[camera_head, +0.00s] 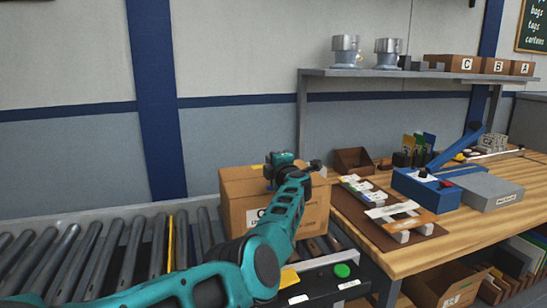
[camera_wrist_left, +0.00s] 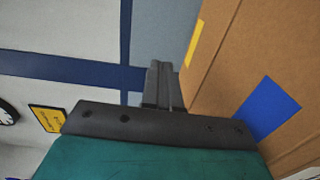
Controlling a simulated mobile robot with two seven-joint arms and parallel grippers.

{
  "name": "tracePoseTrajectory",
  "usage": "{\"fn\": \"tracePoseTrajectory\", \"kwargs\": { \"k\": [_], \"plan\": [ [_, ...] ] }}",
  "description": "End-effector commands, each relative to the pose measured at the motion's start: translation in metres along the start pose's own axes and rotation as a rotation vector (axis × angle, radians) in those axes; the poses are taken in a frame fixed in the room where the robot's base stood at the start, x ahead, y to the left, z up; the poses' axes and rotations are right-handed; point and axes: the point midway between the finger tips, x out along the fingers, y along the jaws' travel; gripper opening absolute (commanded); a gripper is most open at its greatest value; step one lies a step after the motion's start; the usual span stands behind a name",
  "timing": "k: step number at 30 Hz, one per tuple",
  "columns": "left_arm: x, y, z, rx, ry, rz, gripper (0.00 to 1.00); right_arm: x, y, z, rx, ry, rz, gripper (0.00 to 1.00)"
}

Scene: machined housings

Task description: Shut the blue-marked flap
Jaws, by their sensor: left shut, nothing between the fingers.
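The cardboard box (camera_head: 240,205) stands on the roller conveyor, with a printed label on its front. My left gripper (camera_head: 288,161) is over the box's top in the head view and partly covers it. In the left wrist view the left gripper (camera_wrist_left: 160,72) has its fingers together, with nothing between them. The blue mark (camera_wrist_left: 268,110) is on a cardboard panel right of the fingers. A yellow mark (camera_wrist_left: 194,45) is on cardboard above it. The blue mark does not show in the head view, and I cannot tell how far its flap is tilted. My right gripper is out of view.
The roller conveyor (camera_head: 75,255) runs left of the box. A wooden workbench (camera_head: 465,232) on the right holds a blue hand-lever device (camera_head: 425,190), trays and parts. A green button (camera_head: 342,270) is in front of the box. A shelf (camera_head: 400,74) is above the bench.

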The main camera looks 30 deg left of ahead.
Motion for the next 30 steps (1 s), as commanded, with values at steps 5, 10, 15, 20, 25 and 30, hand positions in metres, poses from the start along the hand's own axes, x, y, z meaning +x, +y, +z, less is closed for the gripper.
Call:
{"fn": "tracePoseTrajectory", "kwargs": {
  "k": [5, 10, 15, 20, 25, 30],
  "plan": [
    [0.004, -0.005, 0.002, -0.010, -0.001, -0.119, 0.00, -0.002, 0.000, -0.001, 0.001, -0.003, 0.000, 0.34],
    [0.006, -0.013, 0.001, -0.007, -0.002, -0.289, 0.00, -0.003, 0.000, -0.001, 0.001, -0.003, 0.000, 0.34],
    [0.007, -0.022, 0.000, 0.002, -0.001, -0.355, 0.00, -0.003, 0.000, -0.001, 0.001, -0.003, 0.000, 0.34],
    [0.007, -0.026, 0.001, 0.002, -0.001, -0.353, 0.00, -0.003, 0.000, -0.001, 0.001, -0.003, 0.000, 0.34],
    [0.008, -0.029, 0.000, 0.001, 0.000, -0.351, 0.00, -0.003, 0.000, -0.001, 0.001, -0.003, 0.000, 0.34],
    [0.008, -0.030, 0.000, 0.002, 0.000, -0.350, 0.00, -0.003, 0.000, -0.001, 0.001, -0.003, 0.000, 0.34]
  ]
}}
